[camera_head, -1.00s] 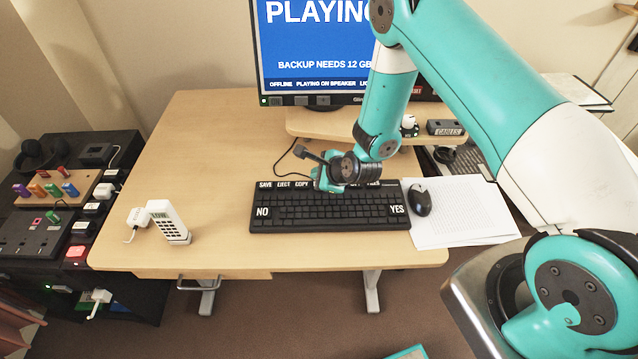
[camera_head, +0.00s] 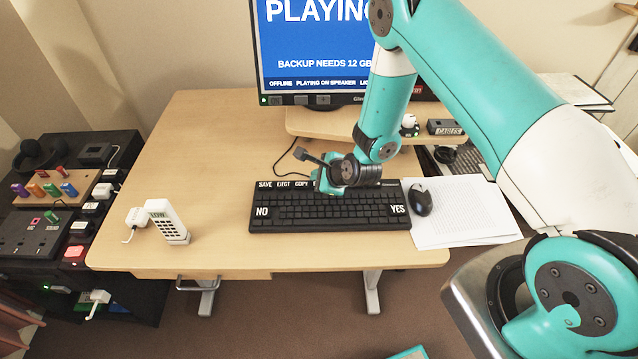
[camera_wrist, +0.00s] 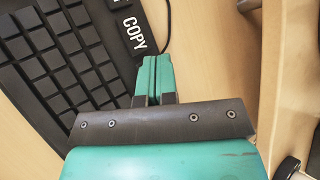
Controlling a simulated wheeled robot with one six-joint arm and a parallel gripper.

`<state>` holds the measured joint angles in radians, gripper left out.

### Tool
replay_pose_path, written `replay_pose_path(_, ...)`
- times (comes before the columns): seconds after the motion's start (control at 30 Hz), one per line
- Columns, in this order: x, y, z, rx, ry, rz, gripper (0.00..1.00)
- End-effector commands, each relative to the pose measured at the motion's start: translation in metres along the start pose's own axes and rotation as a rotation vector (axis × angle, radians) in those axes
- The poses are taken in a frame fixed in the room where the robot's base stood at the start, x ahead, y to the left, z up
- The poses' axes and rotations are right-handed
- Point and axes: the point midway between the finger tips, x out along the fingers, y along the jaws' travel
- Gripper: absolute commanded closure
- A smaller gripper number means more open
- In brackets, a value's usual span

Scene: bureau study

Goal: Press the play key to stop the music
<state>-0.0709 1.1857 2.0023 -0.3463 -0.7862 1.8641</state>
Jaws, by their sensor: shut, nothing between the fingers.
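The black keyboard (camera_head: 325,212) lies on the desk, with large NO and YES keys in front. Its back row reads SAVE, EJECT and COPY (camera_head: 301,184); the labels right of COPY are mostly hidden by my gripper, and I cannot read a play label. My gripper (camera_head: 325,184) is shut and empty at the keyboard's back edge. In the wrist view, the teal fingertips (camera_wrist: 154,62) are together just beside the COPY key (camera_wrist: 132,30); whether they touch a key is unclear. The monitor (camera_head: 318,45) shows "PLAYING" and "PLAYING ON SPEAKER".
A mouse (camera_head: 420,200) lies on white papers (camera_head: 465,215) right of the keyboard. A raised wooden shelf (camera_head: 320,125) stands behind my gripper. A white phone (camera_head: 168,222) is at the desk's left, where the desktop is mostly clear.

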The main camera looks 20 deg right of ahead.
Motion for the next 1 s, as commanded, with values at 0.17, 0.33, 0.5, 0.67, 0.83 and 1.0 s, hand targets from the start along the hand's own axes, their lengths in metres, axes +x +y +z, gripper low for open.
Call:
replay_pose_path(0.17, 0.0012, 0.0008, -0.0009, 0.000, 0.000, 0.000, 1.00)
replay_pose_path(0.33, 0.0027, 0.0020, -0.0020, 0.000, 0.000, 0.000, 1.00)
replay_pose_path(0.5, 0.0042, 0.0031, -0.0030, 0.000, 0.000, 0.000, 1.00)
replay_pose_path(0.67, 0.0055, 0.0040, -0.0040, 0.000, 0.000, 0.000, 1.00)
replay_pose_path(0.83, 0.0065, 0.0047, -0.0047, 0.000, 0.000, 0.000, 1.00)
replay_pose_path(1.0, 0.0063, 0.0046, -0.0046, 0.000, 0.000, 0.000, 1.00)
